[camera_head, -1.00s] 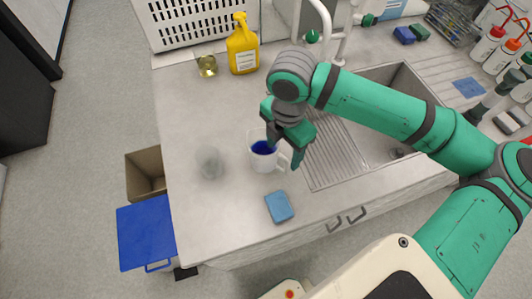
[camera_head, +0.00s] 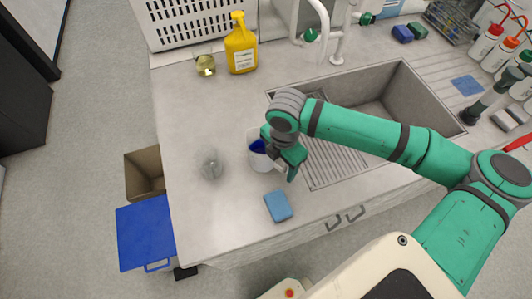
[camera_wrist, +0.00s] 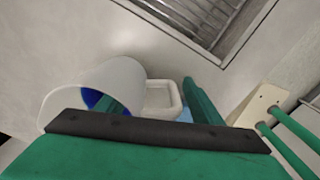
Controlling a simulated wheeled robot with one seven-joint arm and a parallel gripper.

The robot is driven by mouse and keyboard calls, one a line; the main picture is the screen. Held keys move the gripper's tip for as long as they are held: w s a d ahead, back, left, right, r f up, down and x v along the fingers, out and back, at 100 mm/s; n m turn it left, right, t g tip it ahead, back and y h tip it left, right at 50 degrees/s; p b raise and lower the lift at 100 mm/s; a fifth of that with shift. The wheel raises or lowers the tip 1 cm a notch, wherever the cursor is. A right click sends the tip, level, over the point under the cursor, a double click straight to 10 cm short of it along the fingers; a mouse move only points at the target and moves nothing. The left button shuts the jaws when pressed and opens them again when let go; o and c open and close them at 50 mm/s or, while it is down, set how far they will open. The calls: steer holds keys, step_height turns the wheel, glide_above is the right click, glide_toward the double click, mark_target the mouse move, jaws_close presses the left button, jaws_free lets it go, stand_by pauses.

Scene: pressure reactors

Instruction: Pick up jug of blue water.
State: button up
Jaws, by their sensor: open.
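The jug of blue water (camera_head: 256,160) stands on the counter, left of the sink. It is a pale translucent jug with dark blue liquid inside, and its handle points right toward my gripper. My gripper (camera_head: 283,168) is low over the counter at the jug's right side and hides part of it. In the wrist view the jug (camera_wrist: 85,88) is at the left and its white square handle (camera_wrist: 162,98) lies between the two open green fingers (camera_wrist: 155,105). I cannot tell whether a finger touches the jug.
A glass beaker (camera_head: 212,166) stands left of the jug. A blue sponge (camera_head: 278,206) lies near the counter's front edge. The sink (camera_head: 395,100) is to the right. A yellow bottle (camera_head: 241,48) and small flask (camera_head: 205,66) stand at the back.

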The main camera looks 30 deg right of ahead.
steer(key=shift+c, duration=0.3)
steer(key=c, duration=1.5)
steer(key=shift+o, duration=0.2)
steer(key=shift+s, duration=0.1)
steer(key=shift+r, duration=0.2)
jaws_close()
steer(key=shift+r, duration=1.5)
steer(key=s+d+r, duration=0.4)
steer(key=s+r, duration=0.5)
steer(key=s, duration=0.4)
steer(key=shift+d+r, duration=0.15)
steer(key=shift+r, duration=0.2)
steer(key=shift+s, duration=0.1)
